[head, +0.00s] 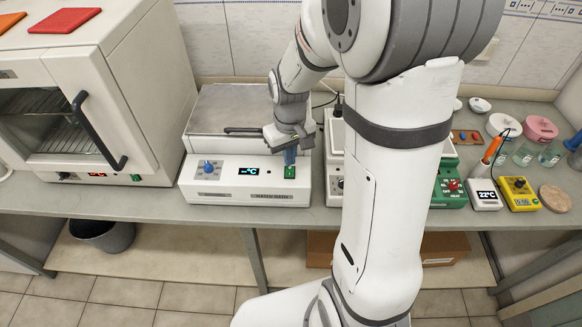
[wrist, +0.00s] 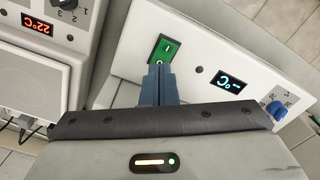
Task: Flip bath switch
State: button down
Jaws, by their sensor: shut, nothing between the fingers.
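The water bath (head: 225,182) is a white box with a metal lid, a blue knob (head: 209,168) and a small display (head: 249,172) showing dashes and °C. Its green rocker switch (head: 290,172) is at the right end of the front panel. In the wrist view the green switch (wrist: 163,52) lies just past my fingertips. My gripper (head: 290,158) is shut and empty, its blue fingers together in front of the switch (wrist: 160,70). The fingers overlap the lower edge of the switch in the wrist view; I cannot tell if they touch it.
A white oven (head: 140,110) with a black handle stands to the left. Another white device (head: 335,180) stands close on the right, partly behind my arm; its display (wrist: 37,23) reads 22°C in the wrist view. Several small instruments and dishes fill the bench's right end.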

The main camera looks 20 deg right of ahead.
aim_at(290, 169)
jog(key=shift+r+p, duration=1.65)
jog(key=shift+r, duration=1.05)
jog(key=s+r+m+t+b, duration=0.2)
jog(key=s+r, duration=0.7)
jog(key=s, duration=0.5)
jog(key=shift+s+d+t+b, duration=0.15)
jog(key=shift+s+t+b, duration=0.15)
jog(key=shift+t, duration=0.4)
jog(key=shift+r, duration=0.1)
